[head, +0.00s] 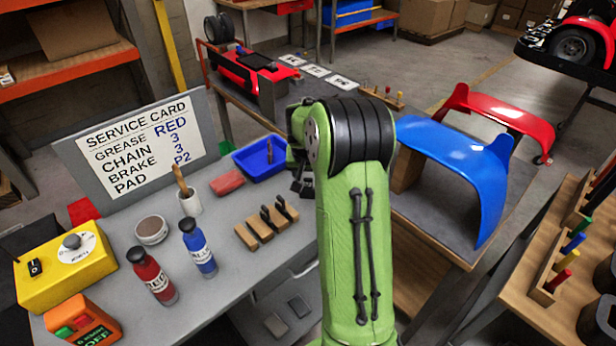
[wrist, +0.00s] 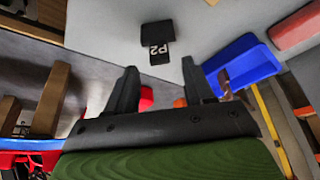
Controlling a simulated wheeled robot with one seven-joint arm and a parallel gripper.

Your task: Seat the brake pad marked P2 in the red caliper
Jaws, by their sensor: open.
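The brake pad marked P2 (wrist: 157,42) shows in the wrist view as a small dark block with a white P2 label, upside down in the picture. It is on a light grey surface, beyond my fingertips and apart from them. My gripper (wrist: 160,80) is open and nothing is between its fingers. In the head view my gripper (head: 302,186) is mostly hidden by my green arm. I cannot make out the P2 pad there. A red patch (wrist: 146,99) shows behind the fingers; I cannot tell whether it is the red caliper.
A blue tray (head: 246,166), a red block (head: 227,183), wooden blocks with dark tops (head: 266,226), two bottles (head: 198,248) and a cup (head: 190,204) stand on the grey bench. The service card (head: 140,150) reads brake pad P2. Flat grey pieces (head: 276,325) lie below the bench edge.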

